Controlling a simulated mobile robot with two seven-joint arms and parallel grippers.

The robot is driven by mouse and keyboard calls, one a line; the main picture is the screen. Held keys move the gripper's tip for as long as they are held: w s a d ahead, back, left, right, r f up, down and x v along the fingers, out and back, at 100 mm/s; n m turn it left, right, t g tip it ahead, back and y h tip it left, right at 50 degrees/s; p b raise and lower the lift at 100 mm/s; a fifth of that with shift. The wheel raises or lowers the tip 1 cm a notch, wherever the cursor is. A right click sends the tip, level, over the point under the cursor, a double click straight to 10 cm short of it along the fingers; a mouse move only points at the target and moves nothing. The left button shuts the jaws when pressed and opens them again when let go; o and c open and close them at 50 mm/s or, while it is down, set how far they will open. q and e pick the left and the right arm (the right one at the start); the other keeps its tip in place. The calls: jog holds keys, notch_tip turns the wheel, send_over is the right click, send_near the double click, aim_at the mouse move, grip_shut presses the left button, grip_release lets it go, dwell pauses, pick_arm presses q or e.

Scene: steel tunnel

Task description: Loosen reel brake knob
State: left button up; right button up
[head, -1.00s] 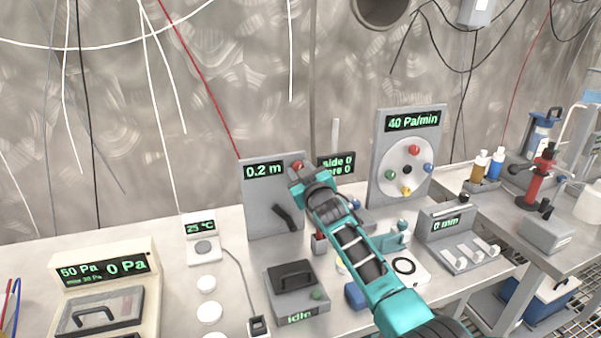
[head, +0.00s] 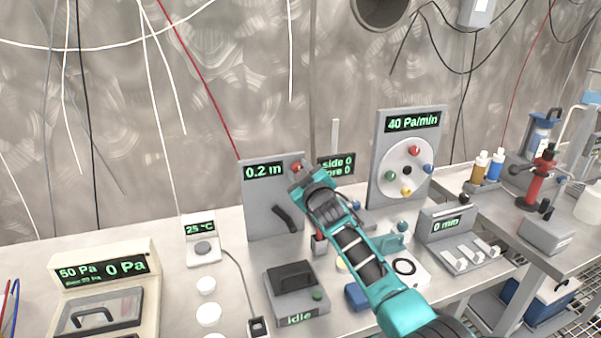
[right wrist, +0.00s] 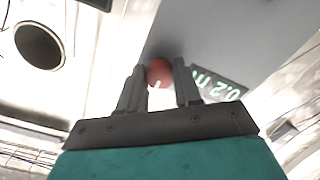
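The reel panel (head: 262,210) is a grey upright plate with a green "0.2 m" readout and a black crank-like handle (head: 284,218). A small red knob (head: 297,167) sits at its upper right; I take it as the brake knob. My right gripper (head: 300,172) is at this knob, its arm reaching in from the lower right. In the right wrist view the red knob (right wrist: 160,73) lies between my two fingertips, which appear to touch it on both sides. The tilted readout shows beside the right finger. My left gripper is not in view.
A dial panel (head: 377,160) reading "40 Pa/min" stands right of my arm. A grey box (head: 296,295) marked "idle" sits in front of the reel panel. Another readout (head: 340,163) is close behind my gripper. Loose cables hang along the wall.

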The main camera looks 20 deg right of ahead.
jog(key=o, duration=0.5)
jog(key=shift+c, duration=0.2)
jog(key=shift+s, duration=0.1)
jog(key=s, duration=1.2)
jog(key=shift+s+d+p, duration=0.25)
jog(key=shift+s+p, duration=0.05)
jog(key=shift+p, duration=0.05)
